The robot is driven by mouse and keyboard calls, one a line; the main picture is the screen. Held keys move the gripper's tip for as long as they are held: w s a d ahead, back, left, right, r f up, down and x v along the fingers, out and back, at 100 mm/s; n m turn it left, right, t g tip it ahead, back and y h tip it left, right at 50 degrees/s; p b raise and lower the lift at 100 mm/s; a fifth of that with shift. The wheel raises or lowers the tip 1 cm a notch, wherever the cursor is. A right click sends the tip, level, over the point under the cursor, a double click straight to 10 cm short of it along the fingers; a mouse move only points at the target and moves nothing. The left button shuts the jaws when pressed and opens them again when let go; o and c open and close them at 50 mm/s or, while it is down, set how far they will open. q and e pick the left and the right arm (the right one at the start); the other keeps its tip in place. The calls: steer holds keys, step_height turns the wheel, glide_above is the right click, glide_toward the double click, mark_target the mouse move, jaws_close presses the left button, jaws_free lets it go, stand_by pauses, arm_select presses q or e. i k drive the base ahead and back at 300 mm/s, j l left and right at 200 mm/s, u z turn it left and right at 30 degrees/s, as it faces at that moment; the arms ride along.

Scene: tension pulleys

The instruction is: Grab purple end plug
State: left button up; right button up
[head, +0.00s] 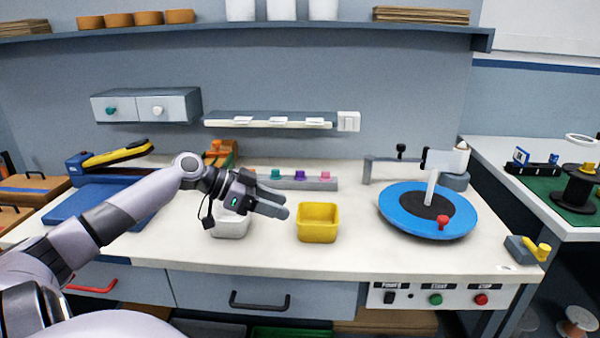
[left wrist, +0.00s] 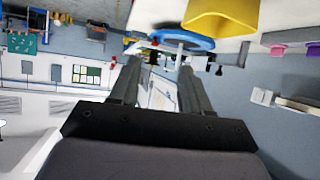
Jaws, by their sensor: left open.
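A purple end plug (head: 299,175) stands on a grey rack (head: 316,184) at the back of the white bench, between a teal plug (head: 275,174) and a pink plug (head: 325,175). In the left wrist view a purple plug (left wrist: 278,51) shows near the right edge. My left gripper (head: 280,203) is in front of the rack, nearer me and a little left of the purple plug, pointing right. It is open and apart from the plug. In the left wrist view its fingers (left wrist: 158,80) are spread with nothing between them. My right gripper is not in view.
A yellow bin (head: 318,236) stands just right of my left gripper, and a white bin (head: 232,230) stands below it. A blue turntable (head: 395,214) with a red knob is at the right. A low shelf (head: 268,124) hangs above the rack.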

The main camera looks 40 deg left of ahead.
mark_target(300, 174)
steer(key=i+j, duration=0.55)
steer(key=j, duration=0.3)
steer(key=i+j, duration=0.3)
steer(key=j, duration=0.1)
